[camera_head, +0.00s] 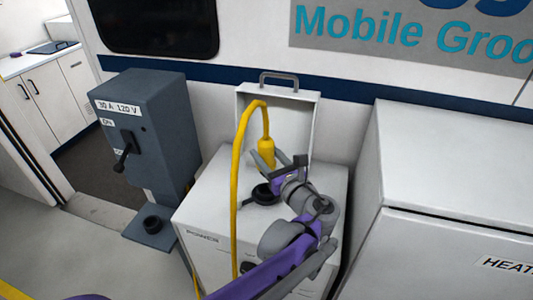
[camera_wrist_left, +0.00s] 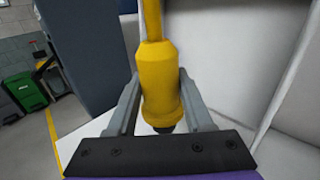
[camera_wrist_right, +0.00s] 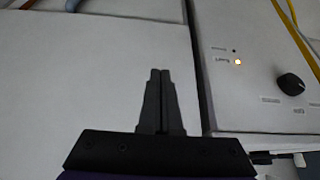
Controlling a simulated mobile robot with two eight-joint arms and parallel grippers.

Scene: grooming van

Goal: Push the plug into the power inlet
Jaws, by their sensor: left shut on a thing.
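The yellow plug (camera_head: 266,152) hangs upright below its yellow cable (camera_head: 237,170), above the top of the white power box (camera_head: 210,205). My left gripper (camera_head: 276,164) is shut on the plug; in the left wrist view the plug (camera_wrist_left: 160,80) stands between the two grey fingers. A black round inlet (camera_head: 264,194) with a dark cap sits on the box top just below the plug, partly hidden by my gripper. The plug appears above it, apart. In the right wrist view my right gripper (camera_wrist_right: 160,75) has its fingers together, empty, in front of a white surface.
The box's white lid (camera_head: 285,115) stands open behind the plug. A grey switch box (camera_head: 150,125) with a black lever is at left, with a small shelf (camera_head: 150,232) below. A white cabinet (camera_head: 450,160) is at right.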

